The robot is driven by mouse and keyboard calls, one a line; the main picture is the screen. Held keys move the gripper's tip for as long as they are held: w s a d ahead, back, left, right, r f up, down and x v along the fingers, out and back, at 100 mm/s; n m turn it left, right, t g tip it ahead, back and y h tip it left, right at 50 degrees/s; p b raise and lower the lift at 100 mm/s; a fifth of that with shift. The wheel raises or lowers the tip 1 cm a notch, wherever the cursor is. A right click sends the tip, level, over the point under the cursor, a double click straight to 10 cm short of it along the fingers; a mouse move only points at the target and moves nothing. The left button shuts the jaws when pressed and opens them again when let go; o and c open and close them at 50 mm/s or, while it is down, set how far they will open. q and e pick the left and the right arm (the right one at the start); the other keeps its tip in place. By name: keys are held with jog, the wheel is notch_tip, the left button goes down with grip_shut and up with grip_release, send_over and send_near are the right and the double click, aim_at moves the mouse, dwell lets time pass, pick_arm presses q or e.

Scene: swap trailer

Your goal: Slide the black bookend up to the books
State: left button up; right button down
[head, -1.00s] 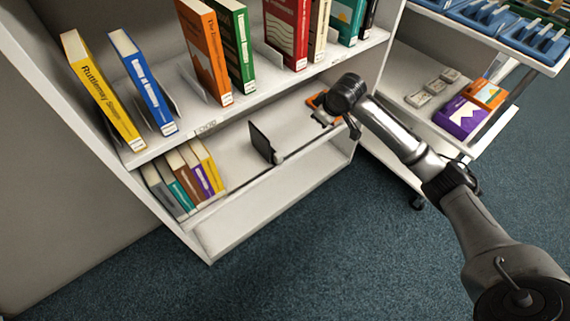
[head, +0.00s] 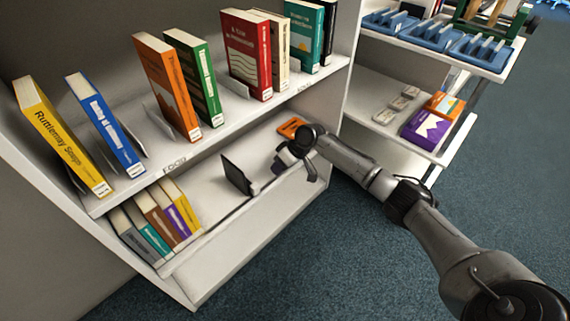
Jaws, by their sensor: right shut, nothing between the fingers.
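The black bookend (head: 237,175) stands upright on the lower shelf (head: 210,192), near its front edge. The books (head: 157,217) stand in a row at the left end of that shelf, with grey, teal, brown, purple and yellow spines. A bare stretch of shelf separates the bookend from the yellow book. My right gripper (head: 298,168) is shut and empty. It is over the right part of the lower shelf, to the right of the bookend and apart from it. My left gripper is not in view.
An orange item (head: 290,127) lies on the lower shelf behind my right gripper. The upper shelf (head: 222,134) with several books overhangs the lower one. A cart (head: 385,130) with blue trays and a purple book stands at the right.

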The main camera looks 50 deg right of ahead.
jog(key=b+x, duration=0.1)
jog(key=x, duration=0.2)
jog(key=shift+f, duration=0.2)
jog(key=shift+w+a, duration=0.1)
jog(key=shift+a, duration=1)
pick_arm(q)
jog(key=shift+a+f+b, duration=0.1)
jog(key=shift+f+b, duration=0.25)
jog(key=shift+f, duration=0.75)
pick_arm(e)
jog(key=shift+a+r, duration=0.1)
jog(key=shift+a, duration=0.85)
